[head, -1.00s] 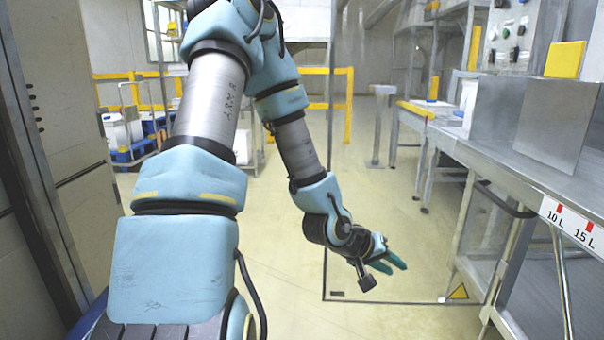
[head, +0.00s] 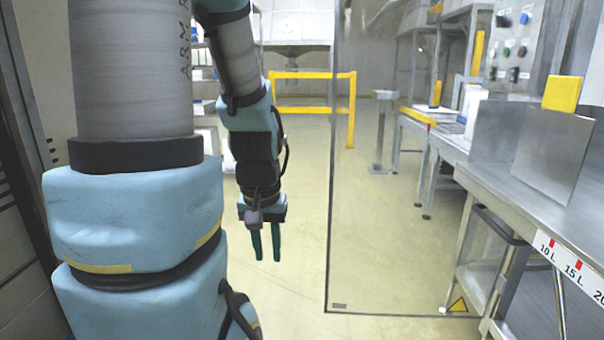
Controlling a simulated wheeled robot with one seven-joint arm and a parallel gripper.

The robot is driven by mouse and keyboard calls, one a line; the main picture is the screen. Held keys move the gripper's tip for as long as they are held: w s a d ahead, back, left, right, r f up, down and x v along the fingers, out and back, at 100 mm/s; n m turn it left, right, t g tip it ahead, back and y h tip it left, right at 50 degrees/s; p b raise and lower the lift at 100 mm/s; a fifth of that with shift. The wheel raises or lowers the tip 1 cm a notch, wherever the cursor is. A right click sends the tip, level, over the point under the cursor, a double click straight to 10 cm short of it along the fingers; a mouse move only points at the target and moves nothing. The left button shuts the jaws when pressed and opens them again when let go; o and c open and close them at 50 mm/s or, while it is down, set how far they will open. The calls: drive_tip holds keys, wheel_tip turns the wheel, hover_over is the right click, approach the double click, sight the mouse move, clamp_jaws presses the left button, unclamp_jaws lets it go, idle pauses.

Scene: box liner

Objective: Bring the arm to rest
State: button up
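My gripper (head: 266,246) hangs pointing down near the middle of the head view, left of a clear panel's edge. Its two dark green fingers are apart with a gap between them, and nothing shows between them. My arm fills the left part of the view, with its lower links large and close to the camera. The floor shows behind the gripper, and it touches nothing that I can see.
A clear panel (head: 331,230) with a dark frame stands right of my gripper. A metal bench (head: 540,205) runs along the right side, with an upright metal plate (head: 552,158) on it. A yellow rail (head: 312,110) stands behind. Open floor lies between.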

wheel_tip(320, 180, up, 15)
drive_tip(key=p, duration=1.3)
